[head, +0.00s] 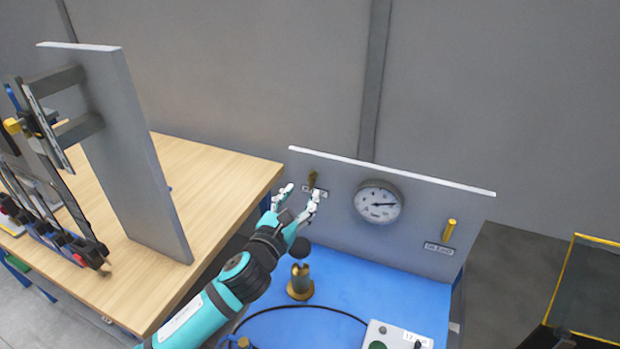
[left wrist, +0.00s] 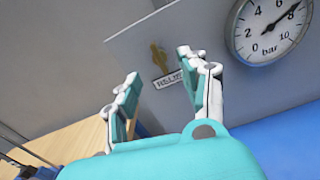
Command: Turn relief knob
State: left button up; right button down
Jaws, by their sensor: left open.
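The brass relief knob (head: 312,178) sits on the upright grey panel (head: 410,235), above a small label partly hidden by my gripper. In the left wrist view the knob (left wrist: 158,58) shows between and beyond my fingertips, above a label (left wrist: 168,79) whose visible letters begin "REL". My left gripper (head: 301,193) is open and empty, just in front of the panel by the knob. It also shows in the left wrist view (left wrist: 160,72), its fingers spread apart. No contact with the knob is visible. My right gripper cannot be seen.
A round pressure gauge (head: 378,202) is right of the knob. A second brass handle (head: 449,230) is farther right on the panel. A brass fitting (head: 300,282) stands on the blue bench top (head: 335,292) below my gripper. A wooden table (head: 215,185) with an upright board (head: 135,150) is left.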

aim_at(310, 183)
pick_arm(q)
jog(key=x, duration=0.4)
jog(key=shift+w+d+r, duration=0.1)
jog(key=shift+w+r, duration=0.05)
jog(key=shift+w, duration=0.05)
jog(key=shift+w+d+p, duration=0.25)
jog(key=shift+w+p, duration=0.05)
jog(key=shift+w, duration=0.45)
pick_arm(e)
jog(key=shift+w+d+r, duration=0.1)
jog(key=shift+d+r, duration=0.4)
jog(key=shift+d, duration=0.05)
pick_arm(q)
jog(key=shift+c, duration=1.1)
grip_shut()
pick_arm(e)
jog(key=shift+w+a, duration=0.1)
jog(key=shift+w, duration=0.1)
